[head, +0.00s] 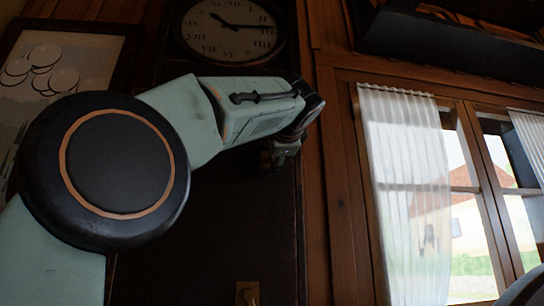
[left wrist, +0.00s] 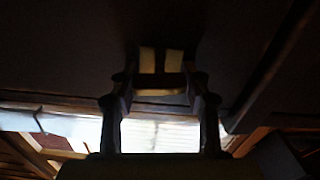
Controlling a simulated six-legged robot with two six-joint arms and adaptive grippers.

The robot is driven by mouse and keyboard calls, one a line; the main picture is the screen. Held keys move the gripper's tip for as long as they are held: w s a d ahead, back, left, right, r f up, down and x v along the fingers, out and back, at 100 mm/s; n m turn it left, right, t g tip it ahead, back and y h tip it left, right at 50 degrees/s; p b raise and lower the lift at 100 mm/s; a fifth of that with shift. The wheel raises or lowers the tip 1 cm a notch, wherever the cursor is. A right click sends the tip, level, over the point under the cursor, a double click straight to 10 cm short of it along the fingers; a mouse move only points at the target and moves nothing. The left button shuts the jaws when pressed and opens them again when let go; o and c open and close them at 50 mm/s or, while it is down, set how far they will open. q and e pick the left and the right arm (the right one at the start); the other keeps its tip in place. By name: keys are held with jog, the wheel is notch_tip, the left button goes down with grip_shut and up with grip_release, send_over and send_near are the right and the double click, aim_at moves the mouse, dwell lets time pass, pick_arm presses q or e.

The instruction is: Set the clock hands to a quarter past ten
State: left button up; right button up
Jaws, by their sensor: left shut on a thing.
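The clock (head: 231,35) hangs at the top of the head view, with a pale face and dark numerals. Its shorter hand points up-left toward ten and its longer hand points right toward three. My left arm crosses below the face. My left gripper (head: 283,160) is well below and right of the dial, apart from the hands, in front of the dark case. In the left wrist view my left gripper (left wrist: 160,105) is closed around a small pale yellowish fitting (left wrist: 160,92) on the dark surface. Its exact shape is too dim to tell. My right gripper does not show.
A brass fitting (head: 247,293) sits low on the dark case (head: 215,240). A framed picture (head: 58,70) hangs at left. A curtained window (head: 470,200) is at right, with a dark shelf (head: 450,45) above it.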

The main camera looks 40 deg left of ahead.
pick_arm(q)
jog(key=shift+d+m, duration=0.1)
jog(key=shift+m, duration=0.4)
jog(key=o, duration=1.2)
jog(key=shift+d, duration=0.25)
jog(key=shift+a, duration=0.3)
